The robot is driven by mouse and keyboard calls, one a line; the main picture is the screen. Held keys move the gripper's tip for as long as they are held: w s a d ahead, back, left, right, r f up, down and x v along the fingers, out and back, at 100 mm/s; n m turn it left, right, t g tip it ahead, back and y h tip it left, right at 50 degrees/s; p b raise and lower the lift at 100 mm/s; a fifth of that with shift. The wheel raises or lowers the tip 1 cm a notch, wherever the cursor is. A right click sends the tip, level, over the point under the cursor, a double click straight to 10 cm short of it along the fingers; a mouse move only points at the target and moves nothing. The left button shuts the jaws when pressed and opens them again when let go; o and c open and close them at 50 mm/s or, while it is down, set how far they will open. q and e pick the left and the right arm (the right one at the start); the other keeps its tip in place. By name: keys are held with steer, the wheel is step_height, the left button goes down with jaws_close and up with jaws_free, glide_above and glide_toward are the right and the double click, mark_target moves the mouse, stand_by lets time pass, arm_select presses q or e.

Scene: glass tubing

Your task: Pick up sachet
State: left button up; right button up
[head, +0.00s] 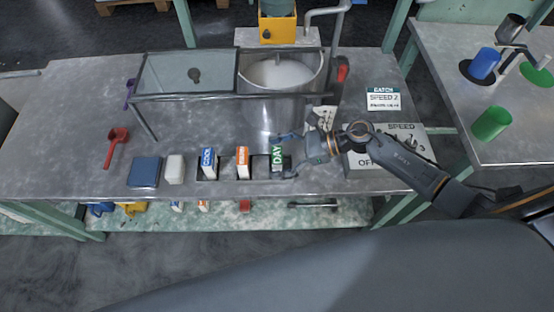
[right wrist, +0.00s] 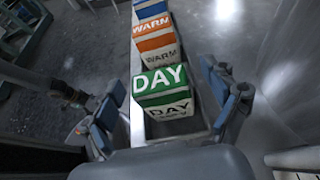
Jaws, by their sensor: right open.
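The DAY sachet (head: 277,156) is a small white and green upright packet at the right end of a row near the table's front edge. It also shows in the right wrist view (right wrist: 163,82), with DAY on its top and side. My right gripper (head: 287,156) is open beside it in the head view. In the right wrist view my right gripper (right wrist: 163,88) has one finger on each side of the DAY sachet, with gaps visible. The orange WARM sachet (head: 242,158) and blue COOL sachet (head: 208,160) stand to its left. My left gripper is not in view.
A blue box (head: 144,172), a white block (head: 174,169) and a red scoop (head: 116,146) lie to the left. A glass-sided tank (head: 185,75) and round metal vessel (head: 282,78) stand behind. A SPEED panel (head: 405,140) lies under my right arm.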

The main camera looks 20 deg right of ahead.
steer(key=shift+c, duration=0.4)
steer(key=c, duration=1.4)
steer(key=shift+r, duration=0.1)
steer(key=shift+r, duration=0.4)
step_height(320, 180, up, 2)
steer(key=shift+r, duration=0.15)
steer(key=s+d+r, duration=0.5)
steer(key=d+r, duration=0.1)
steer(key=d, duration=0.1)
steer(key=s+d+r+b, duration=0.1)
steer(key=s+d+r, duration=0.2)
steer(key=d, duration=0.1)
steer(key=shift+s+r, duration=0.3)
steer(key=shift+r, duration=0.1)
